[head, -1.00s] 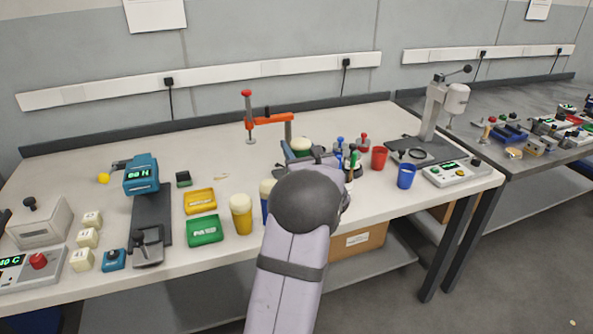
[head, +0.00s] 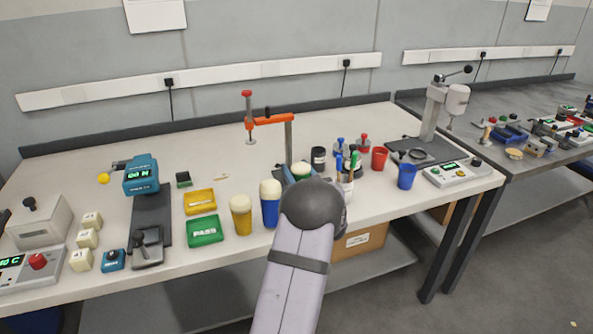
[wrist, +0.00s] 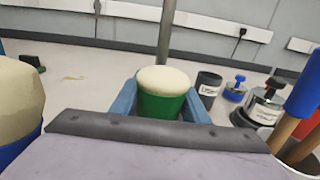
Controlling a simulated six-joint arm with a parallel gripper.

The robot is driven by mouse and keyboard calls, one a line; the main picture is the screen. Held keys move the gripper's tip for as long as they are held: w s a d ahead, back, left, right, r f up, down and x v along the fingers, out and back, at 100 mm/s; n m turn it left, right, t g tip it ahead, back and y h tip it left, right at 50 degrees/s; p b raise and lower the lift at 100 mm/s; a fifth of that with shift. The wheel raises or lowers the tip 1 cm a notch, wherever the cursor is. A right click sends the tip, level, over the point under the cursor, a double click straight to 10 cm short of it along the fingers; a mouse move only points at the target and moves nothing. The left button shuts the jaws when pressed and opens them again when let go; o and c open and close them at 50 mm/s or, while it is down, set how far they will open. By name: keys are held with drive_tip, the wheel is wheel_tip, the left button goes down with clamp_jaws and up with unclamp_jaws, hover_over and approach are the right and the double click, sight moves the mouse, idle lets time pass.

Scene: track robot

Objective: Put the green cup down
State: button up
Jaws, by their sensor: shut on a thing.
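The green cup (wrist: 163,105) has a pale, rounded, foam-like top and stands upright between the two blue fingers of my gripper (wrist: 167,108) in the wrist view. My gripper is shut on it. In the head view the pale top of the green cup (head: 300,168) shows just behind my wrist, near the post of the orange clamp stand (head: 288,142). My arm hides most of the cup there. I cannot tell whether its base touches the table.
A blue cup (head: 270,205) and a yellow cup (head: 241,215), both pale-topped, stand left of my gripper. On the right are a pot of pens (head: 346,187), a red cup (head: 379,159) and an empty blue cup (head: 405,176). Green and yellow trays (head: 205,230) lie further left.

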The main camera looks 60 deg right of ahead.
sight(300, 170)
drive_tip(key=shift+f, duration=0.15)
drive_tip(key=o, duration=1.2)
drive_tip(key=shift+s+a, duration=0.1)
drive_tip(key=b+v, duration=0.1)
drive_tip(key=v, duration=0.6)
drive_tip(key=shift+o, duration=0.5)
